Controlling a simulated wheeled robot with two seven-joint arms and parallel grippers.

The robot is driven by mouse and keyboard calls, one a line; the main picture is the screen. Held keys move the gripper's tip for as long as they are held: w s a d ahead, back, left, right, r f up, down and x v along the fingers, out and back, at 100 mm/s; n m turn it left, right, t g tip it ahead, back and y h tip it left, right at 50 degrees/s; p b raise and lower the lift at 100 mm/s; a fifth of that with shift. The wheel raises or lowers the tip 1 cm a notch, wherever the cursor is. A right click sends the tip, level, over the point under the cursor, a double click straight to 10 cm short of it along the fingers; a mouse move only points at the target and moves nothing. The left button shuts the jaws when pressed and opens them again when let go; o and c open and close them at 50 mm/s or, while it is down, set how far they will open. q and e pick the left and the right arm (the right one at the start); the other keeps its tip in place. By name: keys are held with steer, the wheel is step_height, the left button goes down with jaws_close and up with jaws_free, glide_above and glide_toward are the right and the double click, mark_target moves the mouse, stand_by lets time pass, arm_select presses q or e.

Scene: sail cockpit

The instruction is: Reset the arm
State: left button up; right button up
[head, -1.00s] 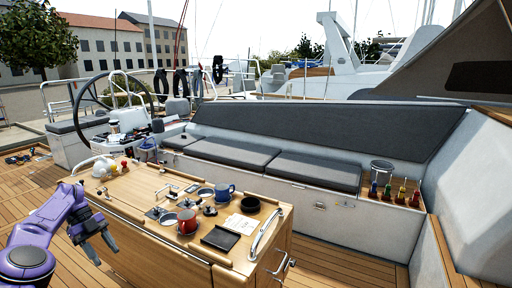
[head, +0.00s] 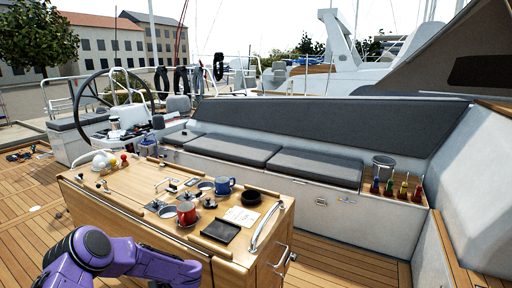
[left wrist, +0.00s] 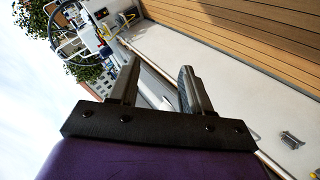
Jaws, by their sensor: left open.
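My left arm is purple and comes in at the bottom left of the head view, low in front of the wooden cockpit table (head: 130,205). Its gripper is outside the head view. In the left wrist view my left gripper (left wrist: 158,85) is open, with two dark fingers apart and nothing between them. Beyond the fingers are a pale surface and a wooden deck (left wrist: 240,35). My right gripper is in neither view.
The table holds a red mug (head: 186,212), a blue mug (head: 223,186), a black bowl (head: 251,196), a dark tray (head: 220,231) and a white paper (head: 241,216). A grey cushioned bench (head: 245,151) runs behind it. Colored-handled tools (head: 389,188) stand at right.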

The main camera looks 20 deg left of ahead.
arm_select(q)
steer(key=s+d+f+m+t+h+b, duration=0.2)
steer(key=s+d+f+m+t+h, duration=0.15)
steer(key=d+f+m, duration=0.55)
steer(key=s+d+f+m+t+h+b, duration=0.2)
steer(key=s+d+f+m+t, duration=0.35)
steer(key=d, duration=0.55)
steer(key=s+d+f+m+g+h+b, duration=0.1)
steer(key=s+d+f+m+g+b, duration=0.1)
steer(key=s+m, duration=0.3)
steer(key=s+d+f+m+g+h+b, duration=0.1)
steer(key=s+d+f+m+g+b, duration=0.1)
steer(key=s, duration=1)
steer(key=f+m+b, duration=0.1)
steer(key=m+b, duration=0.1)
steer(key=m, duration=0.1)
steer(key=shift+s+d+f, duration=0.15)
steer(key=shift+s, duration=0.1)
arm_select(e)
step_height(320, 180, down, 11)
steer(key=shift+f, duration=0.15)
arm_select(q)
steer(key=shift+h, duration=0.25)
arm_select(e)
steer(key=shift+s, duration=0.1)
